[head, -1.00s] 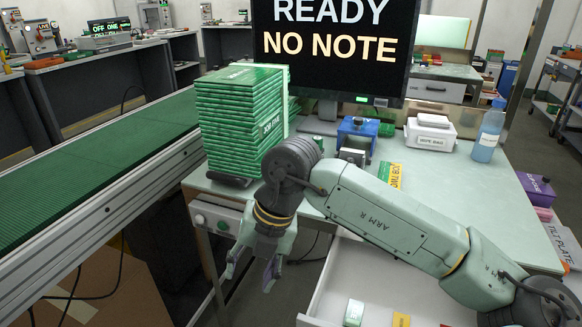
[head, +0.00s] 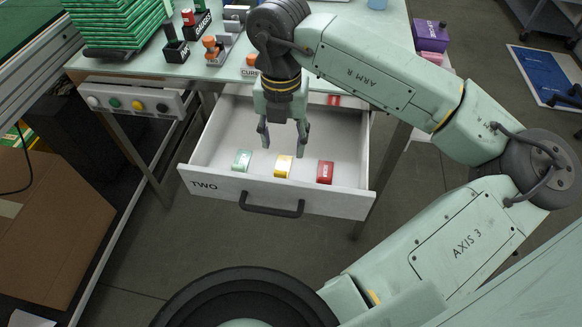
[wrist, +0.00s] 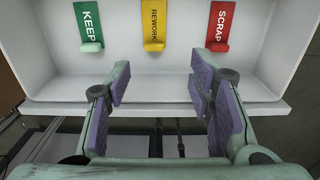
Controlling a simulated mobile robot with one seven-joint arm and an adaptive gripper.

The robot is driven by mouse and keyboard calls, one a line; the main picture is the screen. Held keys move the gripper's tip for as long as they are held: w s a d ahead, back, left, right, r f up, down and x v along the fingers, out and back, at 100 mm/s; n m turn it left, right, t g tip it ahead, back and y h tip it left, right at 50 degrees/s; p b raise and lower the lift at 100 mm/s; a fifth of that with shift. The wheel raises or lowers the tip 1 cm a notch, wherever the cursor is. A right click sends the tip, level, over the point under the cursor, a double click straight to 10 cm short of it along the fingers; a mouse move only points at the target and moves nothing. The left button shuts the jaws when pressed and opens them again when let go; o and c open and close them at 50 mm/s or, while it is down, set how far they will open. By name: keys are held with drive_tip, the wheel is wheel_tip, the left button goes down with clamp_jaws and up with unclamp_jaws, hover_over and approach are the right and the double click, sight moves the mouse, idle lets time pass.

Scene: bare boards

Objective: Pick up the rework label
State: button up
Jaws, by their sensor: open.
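The rework label (head: 283,166) is a small yellow piece lying in the open drawer. It also shows in the wrist view, where REWORK is readable on its face (wrist: 153,20). It lies between a green KEEP label (wrist: 88,22) on the left and a red SCRAP label (wrist: 220,22) on the right. My gripper (head: 282,143) points down over the drawer, above and behind the labels in the head view. Its fingers are spread and empty. In the wrist view the rework label lies beyond the gap between the fingertips (wrist: 160,75), apart from them.
The drawer (head: 222,183), marked TWO, has raised walls and a dark front handle (head: 271,204). A button box (head: 135,104) is left of the drawer, under the bench edge. Stamps (head: 212,47) stand on the bench above.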

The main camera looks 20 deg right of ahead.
sight(280, 170)
drive_tip(key=f, duration=0.3)
drive_tip(key=f+p, duration=0.1)
drive_tip(key=f, duration=0.2)
drive_tip(key=f+p, duration=0.1)
drive_tip(key=f, duration=0.2)
drive_tip(key=shift+w+a+f, duration=0.25)
drive_tip(key=shift+a+f, duration=0.1)
drive_tip(key=shift+a, duration=0.05)
drive_tip(key=shift+c, duration=0.5)
drive_tip(key=c, duration=0.7)
